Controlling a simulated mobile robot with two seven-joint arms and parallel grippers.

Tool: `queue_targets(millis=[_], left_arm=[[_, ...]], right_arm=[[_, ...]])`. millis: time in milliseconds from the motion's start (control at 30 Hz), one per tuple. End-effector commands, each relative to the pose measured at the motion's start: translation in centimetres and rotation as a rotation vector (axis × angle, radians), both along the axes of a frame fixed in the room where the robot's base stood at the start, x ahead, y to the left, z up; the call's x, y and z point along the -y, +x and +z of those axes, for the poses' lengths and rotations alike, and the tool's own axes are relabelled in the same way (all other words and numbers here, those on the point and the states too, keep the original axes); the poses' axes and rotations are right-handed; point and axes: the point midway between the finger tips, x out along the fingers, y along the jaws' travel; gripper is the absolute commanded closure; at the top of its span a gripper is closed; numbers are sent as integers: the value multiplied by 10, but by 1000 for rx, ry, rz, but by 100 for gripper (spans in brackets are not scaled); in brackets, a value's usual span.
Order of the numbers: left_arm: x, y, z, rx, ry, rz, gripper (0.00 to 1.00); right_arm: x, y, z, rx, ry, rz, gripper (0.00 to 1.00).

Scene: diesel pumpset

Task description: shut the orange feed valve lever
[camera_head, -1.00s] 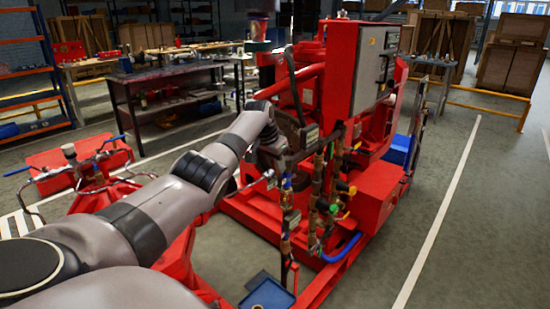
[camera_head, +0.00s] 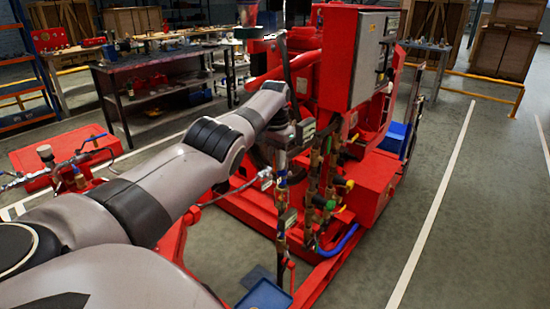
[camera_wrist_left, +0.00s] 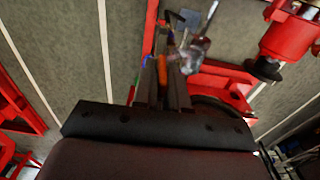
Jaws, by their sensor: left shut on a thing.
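The orange feed valve lever shows as a short orange bar (camera_wrist_left: 163,68) between the finger ends in the left wrist view. My left gripper (camera_wrist_left: 163,85) is shut on it. In the head view my left arm reaches in from the left, and my left gripper (camera_head: 282,172) points down beside the brass valves and pipes at the front of the red pumpset (camera_head: 345,90). The lever cannot be made out there, as the gripper and pipework crowd it. My right gripper is in neither view.
A grey control box (camera_head: 368,62) stands on the pumpset above the pipework. Brass valves with coloured handles (camera_head: 330,190) sit just right of the gripper. A blue tray (camera_head: 265,296) lies low in front. The floor to the right is clear.

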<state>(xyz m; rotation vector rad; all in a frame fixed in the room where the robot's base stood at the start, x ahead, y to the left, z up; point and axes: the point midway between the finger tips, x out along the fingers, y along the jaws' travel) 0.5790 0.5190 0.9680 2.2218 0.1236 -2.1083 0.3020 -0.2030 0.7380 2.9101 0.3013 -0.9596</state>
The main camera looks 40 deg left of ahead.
Motion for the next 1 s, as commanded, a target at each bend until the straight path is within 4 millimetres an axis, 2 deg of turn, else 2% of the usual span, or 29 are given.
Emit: queue_targets(millis=[633,667,700,1000], left_arm=[[4,-1,-1,-18,-2,-1,100],[4,-1,-1,-18,-2,-1,78],[4,-1,-1,-18,-2,-1,66],[4,-1,0,-17,-2,-1,66]], right_arm=[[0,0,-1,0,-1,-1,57],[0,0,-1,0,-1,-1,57],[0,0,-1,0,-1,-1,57],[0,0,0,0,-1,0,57]])
